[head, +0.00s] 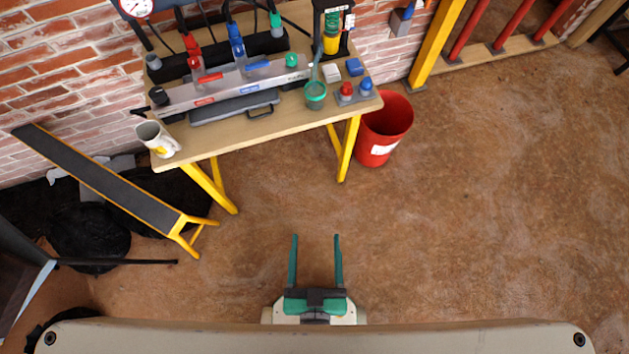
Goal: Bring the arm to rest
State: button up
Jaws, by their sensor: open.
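My gripper (316,262) is at the bottom middle of the head view, above the brown floor. Its two green fingers are parallel and spread apart, with nothing between them. It is open and empty, pointing toward the workbench and apart from it. Most of my arm is hidden behind the pale edge at the bottom of the picture.
A wooden workbench (295,118) with yellow legs stands against the brick wall, holding a mug (157,139), a green cup (315,95) and tools. A red bin (386,130) stands at its right. A sloped dark board (98,182) is at left. The right floor is clear.

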jog(key=shift+s+a+r, duration=0.1)
jog(key=shift+s+r, duration=0.5)
jog(key=shift+s, duration=0.2)
jog(key=shift+c, duration=0.6)
dwell(1.4)
